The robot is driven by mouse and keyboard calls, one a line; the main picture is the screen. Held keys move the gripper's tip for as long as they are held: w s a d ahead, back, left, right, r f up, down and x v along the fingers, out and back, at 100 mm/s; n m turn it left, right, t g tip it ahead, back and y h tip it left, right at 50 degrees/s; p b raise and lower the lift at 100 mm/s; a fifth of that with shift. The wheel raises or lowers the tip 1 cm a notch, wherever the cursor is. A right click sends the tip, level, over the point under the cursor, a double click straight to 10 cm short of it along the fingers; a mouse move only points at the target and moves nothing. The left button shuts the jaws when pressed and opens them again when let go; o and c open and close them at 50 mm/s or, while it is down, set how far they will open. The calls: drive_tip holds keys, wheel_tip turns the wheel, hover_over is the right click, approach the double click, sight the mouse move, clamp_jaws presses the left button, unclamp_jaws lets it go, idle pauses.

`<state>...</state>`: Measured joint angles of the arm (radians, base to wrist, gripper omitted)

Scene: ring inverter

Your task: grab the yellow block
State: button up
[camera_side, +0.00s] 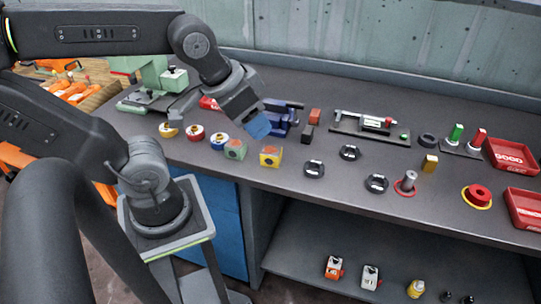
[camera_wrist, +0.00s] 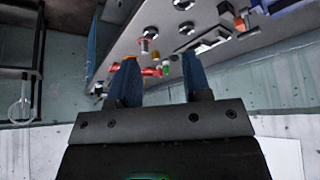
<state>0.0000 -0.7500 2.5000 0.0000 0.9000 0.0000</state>
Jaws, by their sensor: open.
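A small plain yellow block (camera_side: 430,163) stands on the grey bench in the side view, right of centre. A yellow cube with an orange round mark (camera_side: 270,156) sits further left, in front of my gripper. My gripper (camera_side: 258,126) has blue fingers and hangs above the bench, left of the plain yellow block and well apart from it. In the wrist view my gripper (camera_wrist: 159,62) shows its two blue fingers spread apart, with nothing held between them. Small red and yellowish things show beyond the fingertips there, too small to identify surely.
Several black ring-like parts (camera_side: 376,183) lie between my gripper and the plain yellow block. A grey peg on a red base (camera_side: 407,180) stands close to that block. A red button (camera_side: 477,195) and red trays (camera_side: 513,155) are at the right. The bench's front edge is bare.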

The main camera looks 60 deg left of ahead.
drive_tip(key=o, duration=0.7)
drive_tip(key=shift+o, duration=0.2)
drive_tip(key=n+g+y, duration=0.3)
drive_tip(key=n, duration=0.7)
approach(271, 150)
drive_tip(key=x, duration=0.5)
drive_tip(key=shift+s+f, duration=0.2)
drive_tip(key=shift+s, duration=0.05)
drive_tip(key=shift+w+x, duration=0.15)
drive_tip(key=shift+x, duration=1.15)
drive_tip(key=shift+w+x, duration=0.1)
drive_tip(key=shift+x, duration=1.2)
